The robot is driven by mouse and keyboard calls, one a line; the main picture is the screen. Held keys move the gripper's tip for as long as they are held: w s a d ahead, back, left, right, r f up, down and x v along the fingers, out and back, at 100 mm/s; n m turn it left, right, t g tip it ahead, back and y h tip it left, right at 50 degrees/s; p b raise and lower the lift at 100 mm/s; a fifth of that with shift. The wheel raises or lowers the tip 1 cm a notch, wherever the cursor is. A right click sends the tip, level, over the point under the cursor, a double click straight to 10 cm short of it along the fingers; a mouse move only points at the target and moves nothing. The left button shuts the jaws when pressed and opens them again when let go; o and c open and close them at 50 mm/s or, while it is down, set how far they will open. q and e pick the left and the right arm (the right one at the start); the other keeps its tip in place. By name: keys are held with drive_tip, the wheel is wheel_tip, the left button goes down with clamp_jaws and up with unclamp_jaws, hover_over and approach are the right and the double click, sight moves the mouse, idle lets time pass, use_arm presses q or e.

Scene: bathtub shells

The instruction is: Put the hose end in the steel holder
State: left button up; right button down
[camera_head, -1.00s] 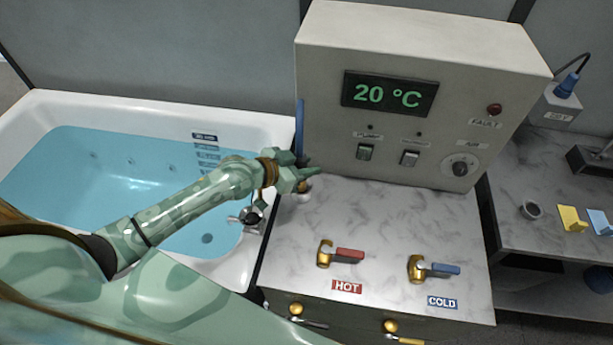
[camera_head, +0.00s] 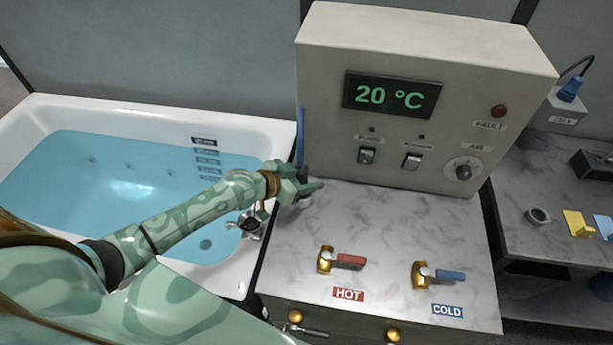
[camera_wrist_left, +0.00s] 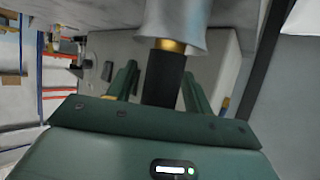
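My left gripper (camera_head: 312,178) is at the tub-side back corner of the marble counter, beside the control box. In the left wrist view its fingers (camera_wrist_left: 160,78) stand apart on either side of the black grip of the hose end (camera_wrist_left: 163,78), with narrow gaps, so it looks open around it. The grip has a brass collar and meets the flared steel holder (camera_wrist_left: 173,22), with the collar at its mouth. In the head view the blue hose (camera_head: 300,135) rises upright above the gripper, and the holder (camera_head: 304,202) shows partly below it. My right gripper is not in view.
The white tub (camera_head: 260,135) with blue water lies to the left. The control box (camera_head: 430,55) reading 20 °C stands behind the counter. Hot (camera_head: 340,260) and cold (camera_head: 435,275) taps stand on the counter's front. A tub tap (camera_head: 248,222) is just below my left forearm.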

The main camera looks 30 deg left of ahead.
use_arm(q)
drive_tip(key=shift+r, duration=0.1)
drive_tip(key=shift+s+a+r, duration=0.15)
drive_tip(key=shift+s+r, duration=0.05)
drive_tip(key=shift+s, duration=0.05)
drive_tip(key=p+v, duration=0.2)
drive_tip(key=v, duration=0.9)
drive_tip(key=shift+s, duration=0.2)
